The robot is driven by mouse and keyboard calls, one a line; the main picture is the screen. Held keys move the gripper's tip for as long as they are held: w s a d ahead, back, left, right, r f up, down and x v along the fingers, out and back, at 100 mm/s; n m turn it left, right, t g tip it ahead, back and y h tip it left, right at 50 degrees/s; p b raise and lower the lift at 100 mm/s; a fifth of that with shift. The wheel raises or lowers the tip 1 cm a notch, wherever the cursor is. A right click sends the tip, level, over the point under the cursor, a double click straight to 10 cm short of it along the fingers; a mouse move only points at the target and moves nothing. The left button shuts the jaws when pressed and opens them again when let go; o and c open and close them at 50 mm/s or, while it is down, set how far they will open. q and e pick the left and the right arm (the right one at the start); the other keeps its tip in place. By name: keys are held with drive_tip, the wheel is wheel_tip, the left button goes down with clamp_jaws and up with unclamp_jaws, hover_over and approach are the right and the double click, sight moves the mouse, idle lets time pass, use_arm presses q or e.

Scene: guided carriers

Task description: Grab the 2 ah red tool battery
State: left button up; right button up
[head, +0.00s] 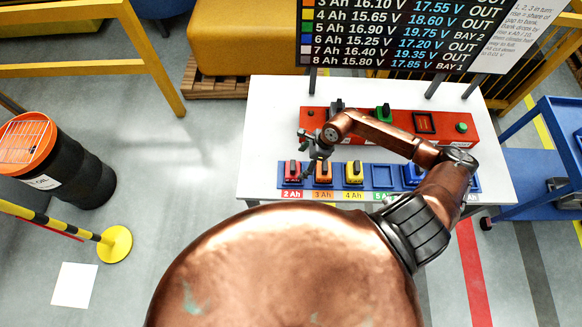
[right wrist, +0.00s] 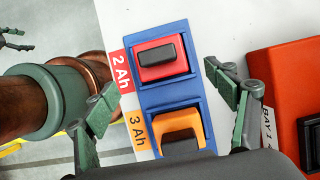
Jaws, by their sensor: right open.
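The red 2 Ah battery (head: 292,173) with a dark top sits in the left-end pocket of the blue rack, above the red "2 Ah" label. In the right wrist view the red battery (right wrist: 151,57) lies beyond my fingertips, toward the top. My right gripper (head: 316,152) is open and empty, above the rack's left end. In the right wrist view its fingers (right wrist: 160,80) spread on either side of the rack, apart from the battery. A small piece of what looks like my left gripper (right wrist: 15,39) shows at that view's left edge; its jaws are unclear.
The orange 3 Ah battery (head: 323,173) sits close beside the red one; a yellow battery (head: 354,173) follows. A red charger (head: 402,125) with a green battery (head: 384,113) stands behind the rack. A voltage board (head: 390,35) rises at the back of the white table (head: 262,120).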

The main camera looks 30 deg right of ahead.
sight(293, 168)
drive_tip(key=x, duration=0.2)
drive_tip(key=p+x, duration=0.1)
drive_tip(key=x, duration=0.1)
drive_tip(key=a+p+x, duration=0.1)
drive_tip(key=x, duration=0.2)
drive_tip(key=shift+w+d+r, duration=0.1)
drive_tip(key=shift+w+r, duration=0.2)
drive_tip(key=shift+w, duration=0.05)
drive_tip(key=shift+f, duration=0.3)
drive_tip(key=c, duration=1.6)
drive_tip(key=shift+c, duration=0.5)
drive_tip(key=shift+r, duration=0.1)
